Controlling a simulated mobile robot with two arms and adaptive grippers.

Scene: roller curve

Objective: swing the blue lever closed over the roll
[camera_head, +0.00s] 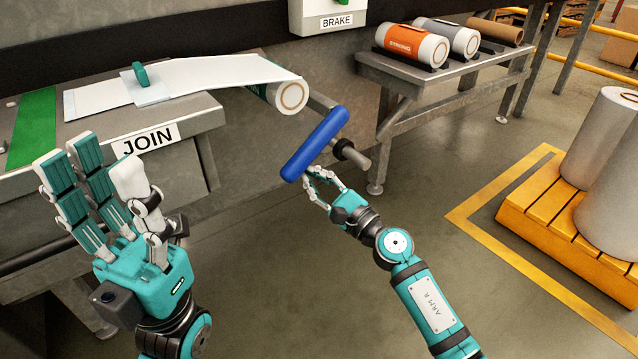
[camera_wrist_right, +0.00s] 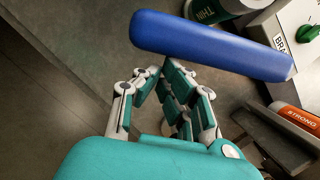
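The blue lever (camera_head: 316,144) is a thick bar slanting from lower left to upper right, at the end of a metal shaft; it also shows in the right wrist view (camera_wrist_right: 210,46). The roll (camera_head: 290,96) sits behind it to the left, its end face uncovered by the lever, with a white sheet (camera_head: 220,76) running left from it. My right gripper (camera_head: 322,181) is at the lever's lower end, fingers apart, tips close against the bar; contact is unclear. My left gripper (camera_head: 100,172) is open and empty, fingers up, in front of the JOIN table.
The JOIN table (camera_head: 190,118) with a green strip (camera_head: 34,128) and a teal-handled piece (camera_head: 141,76) is at left. A rack (camera_head: 440,86) with several rolls stands behind at right. A yellow pallet (camera_head: 545,212) holds large rolls. Floor between is clear.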

